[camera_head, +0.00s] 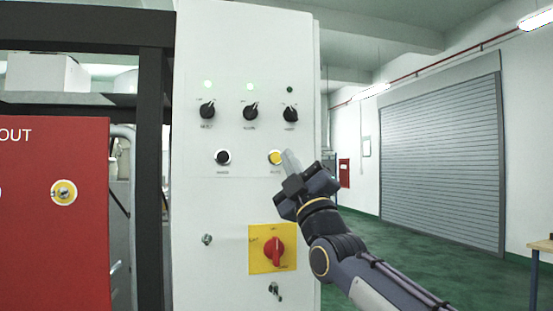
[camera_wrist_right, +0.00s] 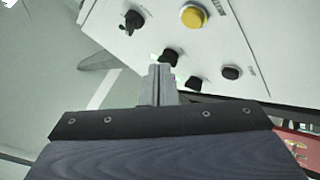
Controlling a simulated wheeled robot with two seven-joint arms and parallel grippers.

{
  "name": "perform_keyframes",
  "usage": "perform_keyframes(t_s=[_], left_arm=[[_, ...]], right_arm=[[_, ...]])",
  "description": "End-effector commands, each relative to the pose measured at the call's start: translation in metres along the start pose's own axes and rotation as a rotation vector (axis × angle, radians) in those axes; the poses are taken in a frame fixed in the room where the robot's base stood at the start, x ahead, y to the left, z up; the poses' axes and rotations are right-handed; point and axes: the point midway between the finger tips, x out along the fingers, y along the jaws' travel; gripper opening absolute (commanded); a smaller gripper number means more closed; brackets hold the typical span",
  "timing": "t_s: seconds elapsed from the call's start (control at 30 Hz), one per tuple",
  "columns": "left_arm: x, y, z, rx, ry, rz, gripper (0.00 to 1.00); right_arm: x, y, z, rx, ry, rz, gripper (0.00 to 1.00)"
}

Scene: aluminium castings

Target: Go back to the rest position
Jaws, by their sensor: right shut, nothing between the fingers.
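My right gripper (camera_head: 289,158) is shut and empty in front of the white control panel (camera_head: 220,200) in the head view. Its fingertips appear just beside the yellow button (camera_head: 274,157); I cannot tell from this view whether they touch it. In the right wrist view the closed fingers (camera_wrist_right: 160,80) point toward the panel, and the yellow button (camera_wrist_right: 193,16) shows above and to the right of them, apart in the picture. My left gripper is in neither view.
The panel carries several black knobs (camera_head: 250,112), a black button (camera_head: 223,157) and a red rotary switch (camera_head: 273,251) on a yellow plate. Open green floor (camera_head: 420,255) lies to the right.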

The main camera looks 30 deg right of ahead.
Motion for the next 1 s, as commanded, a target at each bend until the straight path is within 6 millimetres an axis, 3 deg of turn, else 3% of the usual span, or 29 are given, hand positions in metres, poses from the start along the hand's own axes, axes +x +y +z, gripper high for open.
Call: perform_keyframes(t_s=[0.33, 0.47, 0.57, 0.73, 1.0], left_arm=[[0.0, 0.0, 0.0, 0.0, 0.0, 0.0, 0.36], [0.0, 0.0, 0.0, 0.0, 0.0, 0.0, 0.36], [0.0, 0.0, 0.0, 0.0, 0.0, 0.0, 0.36], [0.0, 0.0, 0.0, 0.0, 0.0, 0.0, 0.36], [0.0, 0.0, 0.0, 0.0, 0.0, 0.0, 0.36]], right_arm=[[-0.004, -0.004, 0.002, 0.018, -0.012, -0.023, 0.0], [-0.034, -0.032, 0.014, 0.146, -0.104, -0.175, 0.0], [-0.085, -0.07, 0.029, 0.318, -0.251, -0.36, 0.0], [-0.199, -0.131, 0.046, 0.61, -0.57, -0.634, 0.0], [-0.396, -0.194, 0.037, 0.963, -1.131, -0.917, 0.0]])
